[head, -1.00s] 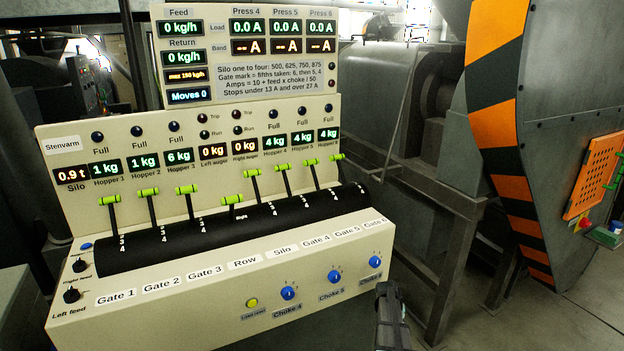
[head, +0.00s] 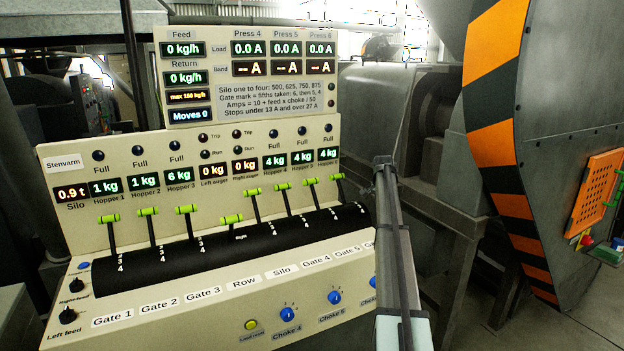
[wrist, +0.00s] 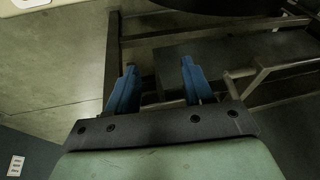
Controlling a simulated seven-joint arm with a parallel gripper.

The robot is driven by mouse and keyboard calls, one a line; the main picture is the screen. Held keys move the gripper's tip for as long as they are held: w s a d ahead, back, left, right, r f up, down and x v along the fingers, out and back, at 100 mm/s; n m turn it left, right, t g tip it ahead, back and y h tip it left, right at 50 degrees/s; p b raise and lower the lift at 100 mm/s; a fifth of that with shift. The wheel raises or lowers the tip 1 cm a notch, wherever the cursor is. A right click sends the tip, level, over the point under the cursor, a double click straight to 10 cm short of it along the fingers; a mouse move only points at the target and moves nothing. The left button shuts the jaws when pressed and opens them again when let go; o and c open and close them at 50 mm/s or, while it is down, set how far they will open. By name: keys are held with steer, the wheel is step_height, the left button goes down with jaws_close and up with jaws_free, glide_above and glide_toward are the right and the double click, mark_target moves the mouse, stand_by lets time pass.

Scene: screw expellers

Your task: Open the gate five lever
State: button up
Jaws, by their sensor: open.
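The gate five lever (head: 310,181) is the seventh green-handled lever from the left on the cream control panel, above the Gate 5 label (head: 347,252). It leans back like the silo and gate four and six levers beside it. My gripper (wrist: 158,66) shows in the wrist view with two blue fingers spread apart and nothing between them. In the head view the end of my arm rises as a dark upright bar right of the levers, apart from the gate five lever. It covers part of the panel's right end, including most of the Gate 6 label.
The gate six lever (head: 337,177) stands between the gate five lever and my arm. The gate four lever (head: 282,186) is close on its left. Blue choke knobs (head: 334,298) line the front face. A striped machine housing (head: 560,130) stands at the right.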

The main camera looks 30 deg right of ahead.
steer(key=w+a+r+y, duration=0.1)
steer(key=w+a+r, duration=0.4)
steer(key=a+r, duration=0.3)
steer(key=w+a+r+m+y, duration=0.1)
steer(key=w+a+r, duration=0.4)
steer(key=a+r, duration=0.2)
steer(key=w+a+r+y, duration=0.1)
steer(key=w+a+r, duration=0.4)
steer(key=a+r, duration=0.3)
steer(key=w+f, duration=0.1)
steer(key=f, duration=0.7)
steer(key=w+f, duration=0.1)
steer(key=f, duration=0.4)
steer(key=shift+w, duration=0.35)
steer(key=shift+w, duration=0.15)
jaws_close()
